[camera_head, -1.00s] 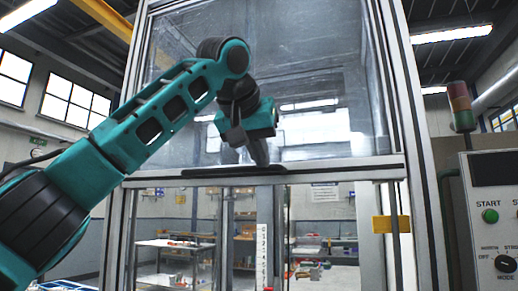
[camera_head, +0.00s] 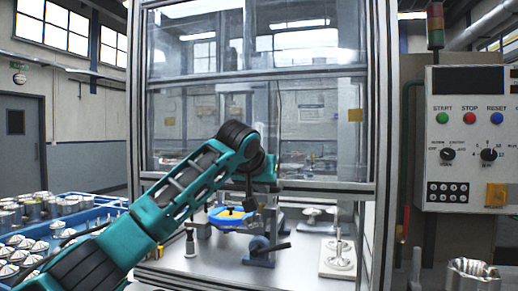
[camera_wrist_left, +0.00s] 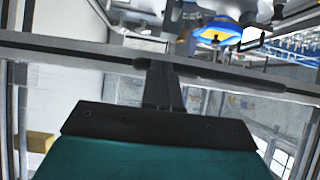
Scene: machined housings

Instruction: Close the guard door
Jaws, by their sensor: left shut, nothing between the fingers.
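The guard door (camera_head: 200,115) is a clear panel in a metal frame on the machine cabinet. Its bottom rail (camera_head: 335,188) stands partway down, with an open gap below it. My left gripper (camera_head: 262,188) is shut and empty at the dark handle strip in the middle of that rail. In the left wrist view my shut fingers (camera_wrist_left: 163,85) reach to the rail (camera_wrist_left: 75,45); I cannot tell whether they press on it. Through the gap a blue round part (camera_head: 230,217) shows on a fixture. My right gripper is not in view.
A control panel (camera_head: 465,140) with buttons and dials stands at the right. Blue trays (camera_head: 75,215) of metal parts lie at the left. A metal housing (camera_head: 470,272) is at the lower right. A white stand (camera_head: 338,262) sits inside the cabinet.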

